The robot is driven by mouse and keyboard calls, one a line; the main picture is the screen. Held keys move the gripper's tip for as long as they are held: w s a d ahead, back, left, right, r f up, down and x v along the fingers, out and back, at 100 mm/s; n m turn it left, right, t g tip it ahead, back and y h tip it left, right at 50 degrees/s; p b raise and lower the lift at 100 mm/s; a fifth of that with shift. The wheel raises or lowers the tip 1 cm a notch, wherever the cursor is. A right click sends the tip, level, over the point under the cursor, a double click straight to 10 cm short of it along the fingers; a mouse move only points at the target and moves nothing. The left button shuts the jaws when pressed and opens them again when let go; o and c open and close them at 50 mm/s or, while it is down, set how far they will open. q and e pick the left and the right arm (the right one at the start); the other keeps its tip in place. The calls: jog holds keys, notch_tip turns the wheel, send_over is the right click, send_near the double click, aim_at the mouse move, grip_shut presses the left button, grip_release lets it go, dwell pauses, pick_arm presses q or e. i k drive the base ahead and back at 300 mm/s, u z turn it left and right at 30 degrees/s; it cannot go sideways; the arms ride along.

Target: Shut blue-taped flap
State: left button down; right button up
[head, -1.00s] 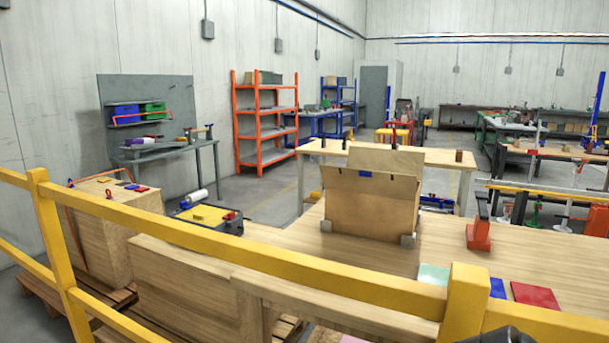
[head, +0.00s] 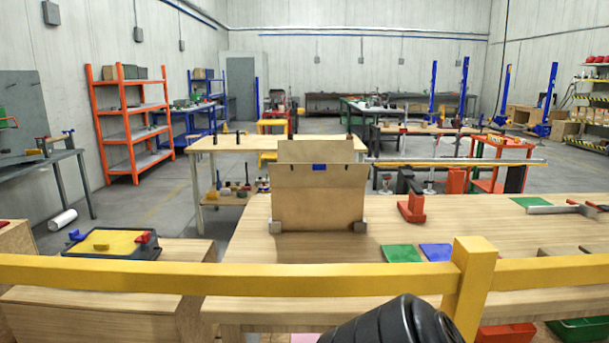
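A cardboard box (head: 318,205) stands on the wooden table between two small grey blocks (head: 276,226). Its near flap (head: 318,178) carries a piece of blue tape (head: 319,167) at the middle of its top edge. Another flap (head: 315,151) stands up behind it. Whether the blue-taped flap is raised or hangs against the box front is hard to tell. A black rounded part at the bottom centre looks like part of my own arm. Neither of my grippers shows.
A yellow rail (head: 230,275) with a post (head: 472,290) crosses the foreground, between me and the table (head: 240,240). A red screw jack (head: 412,207), a green mat (head: 401,253) and a blue mat (head: 437,252) are right of the box. A yellow-topped tray (head: 112,243) is at left.

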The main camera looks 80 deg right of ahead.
aim_at(280, 174)
jog(key=z, duration=2.05)
